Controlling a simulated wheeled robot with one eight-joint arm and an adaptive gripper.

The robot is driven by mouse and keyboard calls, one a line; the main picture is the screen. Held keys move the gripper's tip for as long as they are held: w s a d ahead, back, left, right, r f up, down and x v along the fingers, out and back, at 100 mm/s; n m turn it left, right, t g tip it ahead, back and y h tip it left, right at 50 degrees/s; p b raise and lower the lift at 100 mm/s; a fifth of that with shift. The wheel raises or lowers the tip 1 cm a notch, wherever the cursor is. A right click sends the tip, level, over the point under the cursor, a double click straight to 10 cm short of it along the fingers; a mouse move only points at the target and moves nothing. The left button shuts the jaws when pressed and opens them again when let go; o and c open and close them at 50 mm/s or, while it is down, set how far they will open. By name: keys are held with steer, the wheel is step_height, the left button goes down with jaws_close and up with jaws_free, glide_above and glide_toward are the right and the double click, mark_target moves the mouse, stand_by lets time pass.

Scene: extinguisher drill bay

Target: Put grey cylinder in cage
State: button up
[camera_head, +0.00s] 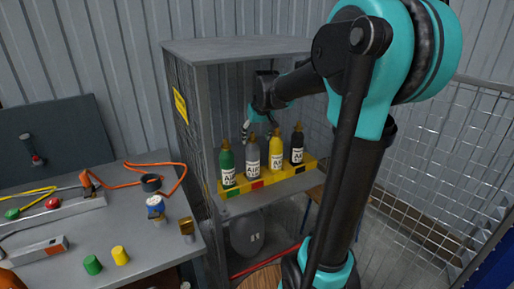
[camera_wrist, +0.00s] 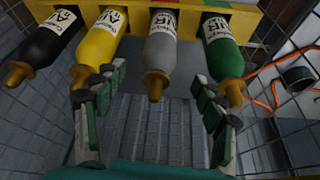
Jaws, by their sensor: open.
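The grey cylinder (camera_head: 252,158) stands upright with a brass top and a white label, between the green cylinder (camera_head: 227,165) and the yellow cylinder (camera_head: 276,155). My gripper (camera_head: 258,128) is open and empty, just above the grey cylinder's top. In the wrist view the grey cylinder (camera_wrist: 172,45) points in between the spread fingers of my gripper (camera_wrist: 158,82); contact does not show.
A black cylinder (camera_head: 297,146) stands at the rack's right end. The grey table (camera_head: 150,262) at left holds an orange cord, small coloured caps and a blue-and-white can (camera_head: 155,207). A wire mesh fence (camera_head: 440,150) stands at right. A round grey object (camera_head: 246,235) is below the shelf.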

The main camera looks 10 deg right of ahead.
steer(key=s+d+f, duration=0.1)
steer(key=s+f, duration=0.7)
steer(key=s, duration=0.5)
steer(key=s+d+f+m, duration=0.1)
steer(key=s+d+f, duration=0.1)
steer(key=s+f, duration=0.7)
steer(key=s, duration=0.4)
steer(key=shift+d+f+m+h, duration=0.2)
steer(key=shift+f+m+h, duration=0.05)
steer(key=shift+m+h, duration=0.05)
